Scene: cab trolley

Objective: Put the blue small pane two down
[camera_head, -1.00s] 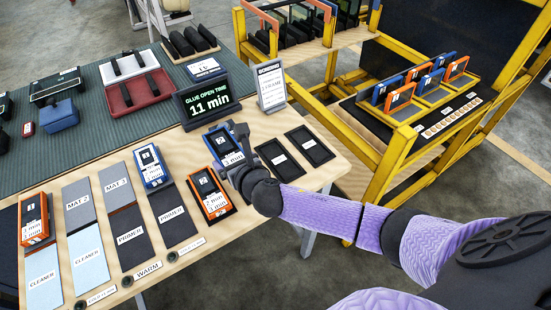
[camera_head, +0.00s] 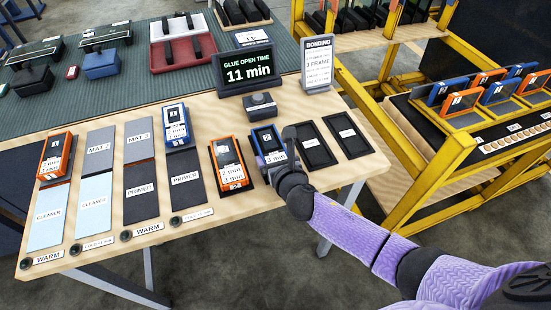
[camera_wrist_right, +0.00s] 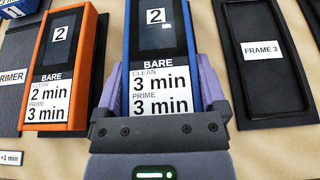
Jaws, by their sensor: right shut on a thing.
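The blue small pane two (camera_head: 267,142) has a dark face, a "2" tag and a label reading bare, clean 3 min, prime 3 min. It stands in the bench row between the orange pane two (camera_head: 230,164) and an empty black frame tray (camera_head: 315,145). My right gripper (camera_head: 285,150) is shut on it. In the right wrist view the blue pane (camera_wrist_right: 160,50) lies between the purple fingers (camera_wrist_right: 170,95). Its underside is hidden, so I cannot tell whether it touches the bench. My left gripper is not in view.
A second empty tray (camera_head: 348,135) lies further right. Another blue pane (camera_head: 175,126) and an orange pane (camera_head: 56,155) stand to the left, near the mats and primer pads. A dark box (camera_head: 260,104) and the glue timer (camera_head: 246,72) stand behind. The yellow trolley (camera_head: 440,160) is at right.

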